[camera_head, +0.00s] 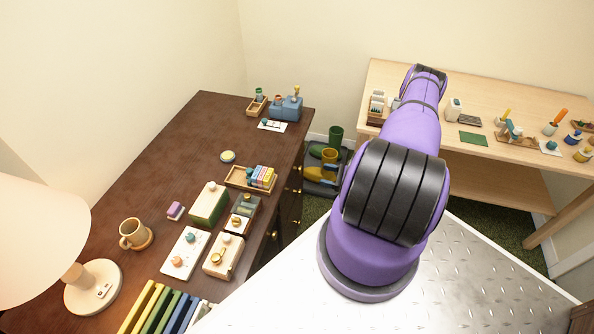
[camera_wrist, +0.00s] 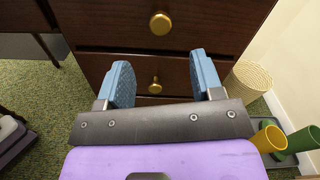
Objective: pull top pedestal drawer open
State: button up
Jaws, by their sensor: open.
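The desk pedestal has dark wood drawer fronts. In the wrist view an upper drawer front (camera_wrist: 215,22) carries a round brass knob (camera_wrist: 160,23), and a lower drawer front (camera_wrist: 225,68) carries another brass knob (camera_wrist: 155,85). The upper edge of the pedestal is out of that view, so I cannot tell for certain that the upper front is the top drawer. My gripper (camera_wrist: 160,60) is open and empty, its blue fingers pointing at the fronts. The lower knob shows between the fingers; the upper knob is beyond their tips. In the head view my gripper is hidden.
A light wood workbench (camera_head: 480,165) stands at the back right.

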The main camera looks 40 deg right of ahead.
aim_at(300, 170)
jog(key=x, duration=1)
jog(key=shift+w+a, duration=0.2)
jog(key=shift+w, duration=0.15)
grip_shut()
jog(key=v, duration=2.7)
jog(key=shift+s, duration=0.4)
jog(key=shift+d+f, duration=0.1)
jog(key=shift+d, duration=0.05)
grip_release()
jog(key=shift+s+d, duration=0.1)
jog(key=v, duration=1)
jog(key=shift+s, duration=0.25)
jog(key=shift+d, duration=0.1)
